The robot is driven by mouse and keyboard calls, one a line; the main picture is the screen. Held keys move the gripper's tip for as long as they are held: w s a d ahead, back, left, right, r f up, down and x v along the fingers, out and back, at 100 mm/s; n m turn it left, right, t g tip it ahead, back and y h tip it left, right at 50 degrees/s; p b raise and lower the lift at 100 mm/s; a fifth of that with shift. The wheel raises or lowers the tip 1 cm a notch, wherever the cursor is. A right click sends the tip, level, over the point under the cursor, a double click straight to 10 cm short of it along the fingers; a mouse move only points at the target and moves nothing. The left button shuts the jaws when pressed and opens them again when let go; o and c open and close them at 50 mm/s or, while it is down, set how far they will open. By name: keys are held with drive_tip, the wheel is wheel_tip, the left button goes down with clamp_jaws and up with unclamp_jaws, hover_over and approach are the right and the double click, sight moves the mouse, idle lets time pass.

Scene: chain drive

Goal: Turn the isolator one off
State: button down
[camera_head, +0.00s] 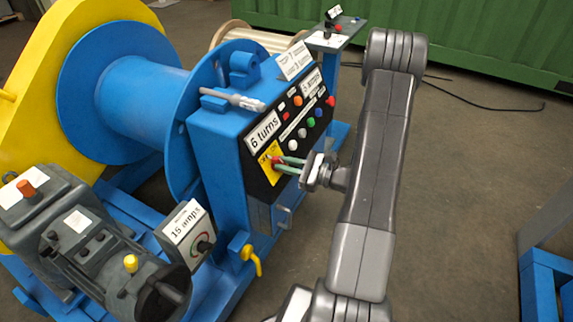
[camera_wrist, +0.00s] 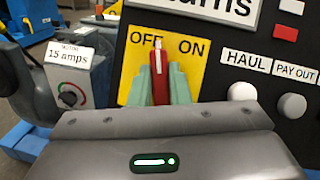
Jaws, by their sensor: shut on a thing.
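The isolator's red handle (camera_wrist: 160,85) sits on a yellow plate (camera_wrist: 131,66) marked OFF on the left and ON on the right. The handle's white-marked tip points up, close to the end of the word OFF. My gripper (camera_wrist: 163,82) is shut on the red handle, with one green finger on each side of it. In the head view, my gripper (camera_head: 284,164) reaches from the right to the yellow plate (camera_head: 270,150) low on the panel's black face. My gripper's body hides the handle's lower part in the wrist view.
Labelled HAUL and PAY OUT, white buttons (camera_wrist: 242,92) lie right of the plate. A "15 amps" box (camera_head: 186,232) with a dial stands at lower left. A yellow valve lever (camera_head: 252,259) hangs below the panel. A blue drum (camera_head: 140,95) is behind.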

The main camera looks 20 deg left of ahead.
drive_tip(key=shift+f+n, duration=0.1)
drive_tip(key=shift+n, duration=0.2)
drive_tip(key=shift+n+g+h+b, duration=0.3)
drive_tip(key=shift+n+g+b, duration=0.5)
drive_tip(key=shift+n+b, duration=0.3)
drive_tip(key=shift+n+g+h+b, duration=0.25)
drive_tip(key=shift+n+g+b, duration=0.3)
drive_tip(key=shift+n, duration=0.6)
drive_tip(key=shift+n+g+h+b, duration=0.3)
drive_tip(key=shift+n+b, duration=0.35)
drive_tip(key=shift+n, duration=0.5)
drive_tip(key=shift+g, duration=0.25)
drive_tip(key=c, duration=1.4)
unclamp_jaws()
drive_tip(key=shift+o, duration=0.2)
